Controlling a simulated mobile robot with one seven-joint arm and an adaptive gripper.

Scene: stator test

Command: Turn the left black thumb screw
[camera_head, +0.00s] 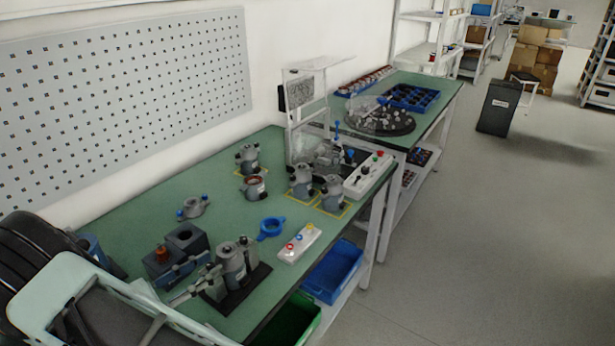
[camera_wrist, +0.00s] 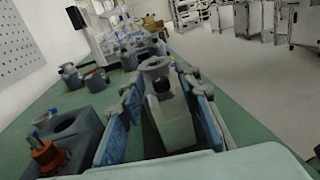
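My gripper (camera_wrist: 161,90) is open in the wrist view, with one blue-padded finger on each side of a grey block. A small black knob (camera_wrist: 161,85), which looks like a thumb screw, shows on this block between the fingers; I cannot tell whether they touch it. In the head view my gripper (camera_head: 190,279) reaches from the lower left toward the fixture. The fixture has a dark base plate (camera_head: 250,284) and a grey stator housing (camera_head: 231,262) standing on it. The thumb screws are too small or hidden to make out in the head view.
Left of the fixture is a dark block with a round hole (camera_head: 184,236); it also shows in the wrist view (camera_wrist: 76,134). More grey housings (camera_head: 301,180) stand behind.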

